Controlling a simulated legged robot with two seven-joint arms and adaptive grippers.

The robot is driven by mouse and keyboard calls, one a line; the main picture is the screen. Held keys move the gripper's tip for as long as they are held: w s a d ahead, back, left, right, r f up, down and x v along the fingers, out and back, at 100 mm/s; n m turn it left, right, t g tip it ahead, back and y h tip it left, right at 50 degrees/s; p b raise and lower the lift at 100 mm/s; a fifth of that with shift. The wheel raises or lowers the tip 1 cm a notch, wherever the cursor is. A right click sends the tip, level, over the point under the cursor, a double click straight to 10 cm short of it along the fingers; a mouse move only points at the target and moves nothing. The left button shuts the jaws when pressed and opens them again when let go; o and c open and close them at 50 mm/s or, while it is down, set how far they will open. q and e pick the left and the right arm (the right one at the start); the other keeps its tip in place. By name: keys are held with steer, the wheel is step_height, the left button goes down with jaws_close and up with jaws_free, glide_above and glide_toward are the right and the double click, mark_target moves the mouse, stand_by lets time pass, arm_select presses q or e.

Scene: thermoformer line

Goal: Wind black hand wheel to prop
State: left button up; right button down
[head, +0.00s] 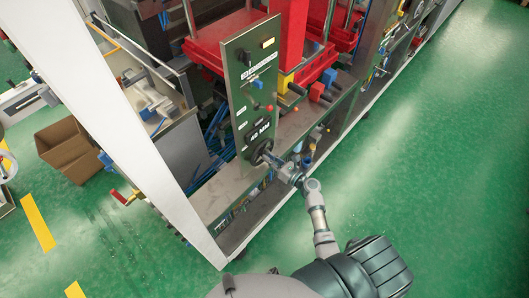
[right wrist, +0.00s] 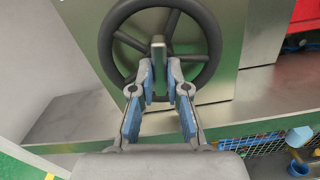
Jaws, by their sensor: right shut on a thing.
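The black hand wheel (head: 257,150) sits low on the front of a dark green control panel (head: 240,90). In the right wrist view its round rim (right wrist: 216,44) and spokes face the camera. My right gripper (head: 271,158) is at the wheel's lower right side in the head view. In the right wrist view, the blue-padded fingers of this gripper (right wrist: 160,84) are shut on a grey upright handle (right wrist: 158,52) of the wheel, in front of its lower half. No prop can be made out. My left gripper is not in view.
A white frame post (head: 130,130) stands left of the panel. A metal ledge (head: 215,195) runs below the wheel. Red parts (head: 217,45) and a yellow block (head: 287,82) lie behind the panel. A cardboard box (head: 70,150) is on the left. Green floor (head: 440,130) is clear on the right.

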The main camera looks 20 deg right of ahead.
steer(key=shift+r+m, duration=0.1)
steer(key=shift+m, duration=0.9)
steer(key=shift+m, duration=1.4)
steer(key=m, duration=0.2)
steer(key=shift+m, duration=0.3)
steer(key=c, duration=1.1)
jaws_free()
